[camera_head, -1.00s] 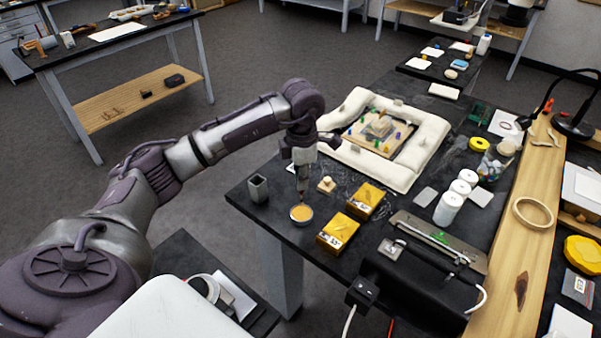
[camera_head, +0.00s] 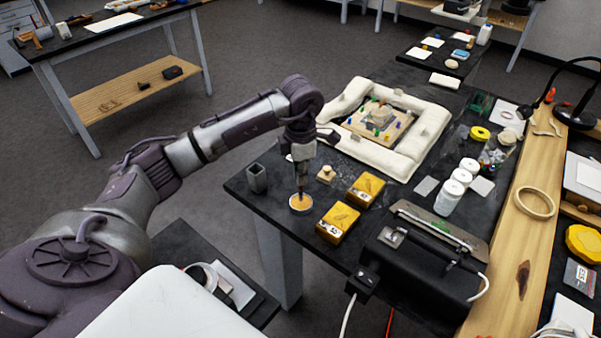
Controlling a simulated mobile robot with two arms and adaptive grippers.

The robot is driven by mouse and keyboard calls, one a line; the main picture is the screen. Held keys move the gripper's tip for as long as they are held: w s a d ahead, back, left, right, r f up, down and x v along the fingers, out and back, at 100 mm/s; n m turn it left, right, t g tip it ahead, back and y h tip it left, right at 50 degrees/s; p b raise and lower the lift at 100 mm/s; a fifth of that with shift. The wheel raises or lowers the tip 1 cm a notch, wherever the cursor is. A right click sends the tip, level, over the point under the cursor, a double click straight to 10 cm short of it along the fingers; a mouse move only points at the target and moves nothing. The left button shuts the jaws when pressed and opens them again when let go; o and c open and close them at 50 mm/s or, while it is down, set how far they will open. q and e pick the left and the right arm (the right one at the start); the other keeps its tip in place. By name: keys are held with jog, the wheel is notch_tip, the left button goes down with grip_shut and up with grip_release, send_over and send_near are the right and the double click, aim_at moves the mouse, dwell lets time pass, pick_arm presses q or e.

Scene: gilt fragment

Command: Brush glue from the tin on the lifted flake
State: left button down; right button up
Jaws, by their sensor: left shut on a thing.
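My left gripper (camera_head: 301,172) is shut on a thin, dark upright brush (camera_head: 300,187). The brush's lower end is at the small round tin (camera_head: 293,208) of amber glue near the table's front left corner. I cannot tell how deep the tip sits in the glue. The gilt fragment (camera_head: 379,121), a pale tan panel with a grey block and several small coloured pieces on it, lies farther back inside a ring of white padding (camera_head: 345,148). The lifted flake is too small to make out. My right gripper is not in view.
A grey square cup (camera_head: 257,178) and a small wooden knob piece (camera_head: 326,174) stand near the tin. Two yellow boxes (camera_head: 337,222) lie to its right. White jars (camera_head: 448,197), a black case (camera_head: 415,262) and a black lamp (camera_head: 573,118) are farther right.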

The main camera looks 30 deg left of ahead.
pick_arm(q)
jog(key=shift+f+b, duration=0.3)
jog(key=shift+f, duration=0.1)
jog(key=shift+s+f, duration=0.1)
jog(key=shift+f, duration=0.1)
dwell(1.4)
jog(key=shift+r+p, duration=0.4)
jog(key=shift+r, duration=0.5)
jog(key=shift+r+p, duration=1.6)
jog(key=shift+r, duration=1.1)
